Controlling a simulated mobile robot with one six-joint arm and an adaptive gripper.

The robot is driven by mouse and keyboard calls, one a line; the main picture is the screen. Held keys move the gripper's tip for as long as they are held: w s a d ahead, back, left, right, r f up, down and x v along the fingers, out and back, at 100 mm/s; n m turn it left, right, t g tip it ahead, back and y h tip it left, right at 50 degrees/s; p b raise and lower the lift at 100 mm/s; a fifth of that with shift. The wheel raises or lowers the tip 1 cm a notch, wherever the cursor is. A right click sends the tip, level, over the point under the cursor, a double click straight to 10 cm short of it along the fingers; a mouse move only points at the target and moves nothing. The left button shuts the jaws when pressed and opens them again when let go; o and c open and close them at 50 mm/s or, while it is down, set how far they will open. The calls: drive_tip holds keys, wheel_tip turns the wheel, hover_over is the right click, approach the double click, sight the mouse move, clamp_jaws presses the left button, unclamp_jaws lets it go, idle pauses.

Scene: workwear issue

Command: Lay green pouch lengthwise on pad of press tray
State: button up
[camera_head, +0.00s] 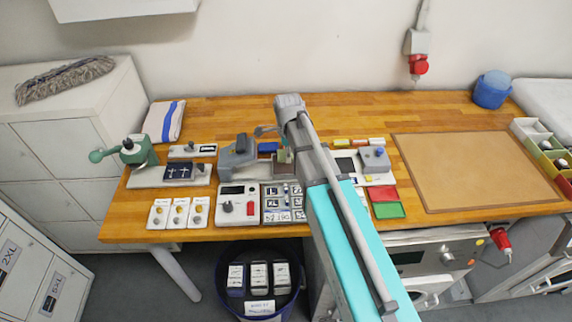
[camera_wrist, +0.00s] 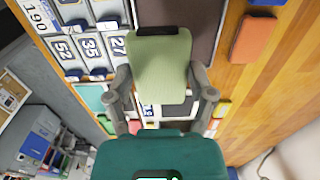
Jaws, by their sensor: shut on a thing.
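The green pouch (camera_wrist: 160,66) is a pale green, rounded block with a dark strip at its top end. My gripper (camera_wrist: 161,82) is shut on it, one finger on each long side, in the wrist view. A dark brown pad (camera_wrist: 203,28), seemingly that of the press tray, shows behind the pouch's upper right. The pouch hides part of it, and the gap between them cannot be judged. In the head view the brown pad (camera_head: 284,171) lies beside the grey press (camera_head: 238,157), and only a sliver of green pouch (camera_head: 283,155) shows by my gripper.
Numbered compartments (camera_wrist: 88,47) border the pad. An orange block (camera_wrist: 252,39) lies on the wood to its right. In the head view, a white control box (camera_head: 237,204) stands in front of the press, and a large tan mat (camera_head: 475,172) lies at right.

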sight(286, 164)
drive_tip(key=shift+w+a+f+b, duration=0.15)
drive_tip(key=shift+w+f+b, duration=0.45)
drive_tip(key=shift+w+f, duration=0.3)
drive_tip(key=shift+s, duration=0.1)
drive_tip(key=shift+w+f+b, duration=0.45)
drive_tip(key=shift+f+b, duration=1.6)
drive_tip(key=shift+f, duration=0.15)
drive_tip(key=o, duration=1.1)
drive_tip(key=shift+a, duration=0.1)
drive_tip(key=shift+c, duration=0.2)
wheel_tip(286, 164, up, 12)
drive_tip(key=p, duration=1.2)
drive_tip(key=shift+r, duration=0.2)
drive_tip(key=shift+s, duration=0.1)
